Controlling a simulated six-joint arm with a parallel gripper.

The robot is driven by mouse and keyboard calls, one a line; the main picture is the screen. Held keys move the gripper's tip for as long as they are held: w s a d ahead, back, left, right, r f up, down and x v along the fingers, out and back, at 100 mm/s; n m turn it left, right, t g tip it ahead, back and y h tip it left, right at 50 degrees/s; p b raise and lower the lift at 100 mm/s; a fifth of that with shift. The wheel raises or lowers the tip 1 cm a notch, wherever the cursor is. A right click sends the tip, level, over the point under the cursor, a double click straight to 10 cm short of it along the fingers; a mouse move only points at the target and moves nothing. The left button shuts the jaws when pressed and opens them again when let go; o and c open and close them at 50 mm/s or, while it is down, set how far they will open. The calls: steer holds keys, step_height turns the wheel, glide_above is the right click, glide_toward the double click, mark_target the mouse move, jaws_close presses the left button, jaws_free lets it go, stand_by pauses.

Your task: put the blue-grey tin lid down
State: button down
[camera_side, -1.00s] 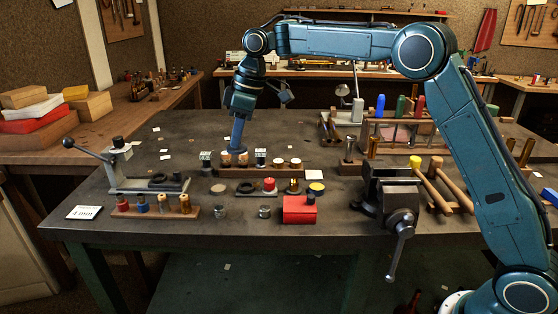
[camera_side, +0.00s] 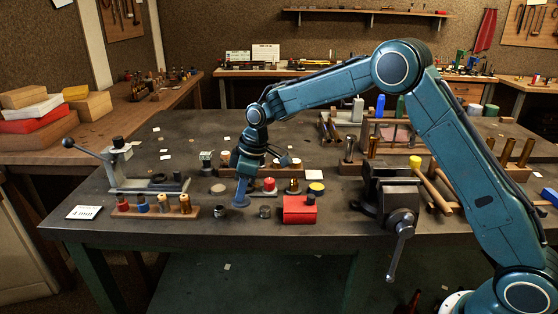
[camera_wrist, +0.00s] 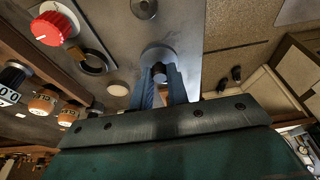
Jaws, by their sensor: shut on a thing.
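My gripper (camera_side: 243,188) points down over the front middle of the dark bench. It is shut on the blue-grey tin lid (camera_side: 240,203), a small round disc that shows at the fingertips. In the wrist view the lid (camera_wrist: 158,52) lies beyond the two blue fingers (camera_wrist: 163,84), with a dark round part between the fingertips. The lid is low, close to the bench top. I cannot tell whether it touches the bench.
Small metal tins stand left (camera_side: 219,211) and right (camera_side: 265,211) of the lid. A red box (camera_side: 300,209) is further right, and a wooden rack (camera_side: 156,210) of coloured parts is left. A red knob (camera_side: 269,184) stands close behind. The bench's front strip is clear.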

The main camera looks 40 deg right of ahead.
mark_target(243, 203)
steer(key=shift+f, duration=0.2)
steer(key=shift+f, duration=2.1)
steer(key=shift+f, duration=0.15)
steer(key=c, duration=1.4)
jaws_free()
steer(key=shift+o, duration=0.2)
steer(key=v, duration=1.2)
